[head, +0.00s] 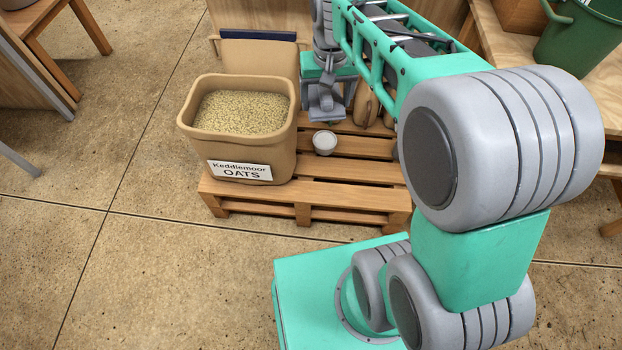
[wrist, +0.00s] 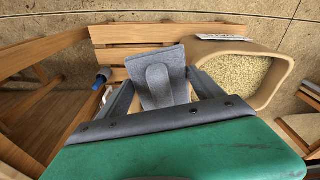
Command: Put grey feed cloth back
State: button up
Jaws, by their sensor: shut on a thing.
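A grey cloth (wrist: 174,64) is between the fingers of my gripper (wrist: 160,88) in the wrist view, standing out beyond the fingertips. My gripper is shut on it. In the head view my gripper (head: 326,106) hangs above the back of the wooden pallet, just right of the oats bin; there I cannot tell the cloth apart from the grey fingers.
The tan oats bin (head: 240,152), full of grain, stands at the left of the pallet (head: 330,192). A small pale cup (head: 324,142) is on the slats beside it. Tan sacks (head: 366,104) lie behind. A green bucket (head: 580,38) stands on a table at right.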

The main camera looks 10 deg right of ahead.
notch_tip(320, 180, down, 22)
jog(key=s+a+m+b, duration=0.1)
jog(key=s+b, duration=0.2)
jog(key=m+b, duration=0.2)
jog(key=b, duration=0.7)
send_over(315, 184)
jog(key=s, duration=0.1)
notch_tip(315, 184, down, 22)
jog(key=shift+r, duration=0.25)
jog(key=shift+w+f, duration=0.25)
jog(key=shift+f, duration=0.05)
jog(key=shift+f+b, duration=1)
jog(key=shift+f, duration=0.6)
jog(key=o, duration=1.2)
